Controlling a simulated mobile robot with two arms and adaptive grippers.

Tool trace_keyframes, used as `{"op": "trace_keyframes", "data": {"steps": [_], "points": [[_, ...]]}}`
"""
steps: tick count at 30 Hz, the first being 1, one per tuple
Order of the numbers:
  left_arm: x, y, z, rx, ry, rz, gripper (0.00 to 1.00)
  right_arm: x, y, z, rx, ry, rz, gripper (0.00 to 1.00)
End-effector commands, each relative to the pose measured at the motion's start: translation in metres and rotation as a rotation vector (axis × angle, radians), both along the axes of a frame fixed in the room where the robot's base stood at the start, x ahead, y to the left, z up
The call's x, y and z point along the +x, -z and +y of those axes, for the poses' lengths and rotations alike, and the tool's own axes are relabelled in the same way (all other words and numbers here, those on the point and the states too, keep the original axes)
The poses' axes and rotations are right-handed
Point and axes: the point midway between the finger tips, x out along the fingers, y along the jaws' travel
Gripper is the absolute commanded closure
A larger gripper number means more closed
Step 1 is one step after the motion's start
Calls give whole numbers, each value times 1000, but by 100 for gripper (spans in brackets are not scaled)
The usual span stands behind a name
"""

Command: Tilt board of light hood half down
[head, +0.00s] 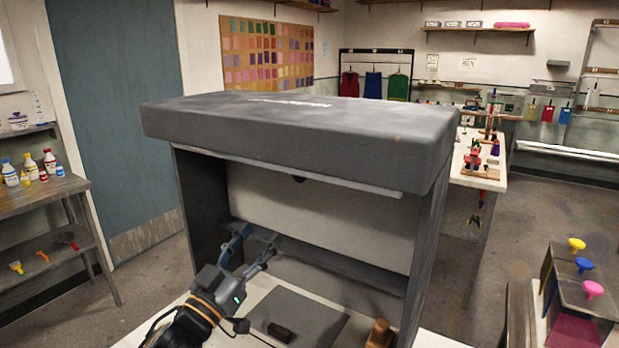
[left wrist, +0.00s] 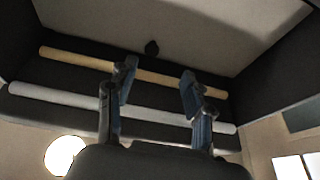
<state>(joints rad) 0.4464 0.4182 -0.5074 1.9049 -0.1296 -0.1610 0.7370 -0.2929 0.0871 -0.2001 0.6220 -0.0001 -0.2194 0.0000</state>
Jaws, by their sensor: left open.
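The light hood (head: 300,130) is a dark grey box with a thick top, side walls and an open front. A dark grey board-like strip (head: 340,267) runs across its back, below the pale back panel (head: 330,215). A flat grey panel (head: 315,310) lies on its floor; I cannot tell which is the tilt board. My left gripper (head: 254,242) is open and empty inside the hood, its fingertips in front of the strip; contact is unclear. In the left wrist view the open fingers (left wrist: 158,78) point up towards a yellowish tube (left wrist: 80,59) and a white tube (left wrist: 60,95).
A dark block (head: 280,332) lies on the floor panel. A brown block (head: 380,333) stands near the right wall. Shelves with bottles (head: 30,165) are at left, a long table (head: 490,165) behind at right.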

Motion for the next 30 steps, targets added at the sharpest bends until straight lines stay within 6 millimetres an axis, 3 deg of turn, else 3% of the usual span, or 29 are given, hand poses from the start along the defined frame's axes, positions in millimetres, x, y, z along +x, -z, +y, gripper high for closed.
{"op": "trace_keyframes", "data": {"steps": [6, 15, 24, 30], "points": [[9, -20, -10, -8, 33, -40, 49, 6, -6, -9, -11, 0, -7, 60], [55, -44, -41, -8, 32, -38, 49, -21, -24, 15, 18, 4, 29, 60], [94, -60, -67, -8, 32, -38, 49, -5, -38, 8, 10, 1, 6, 60], [105, -64, -74, -6, 31, -38, 49, -3, -41, 5, 7, 1, 3, 60]]}}
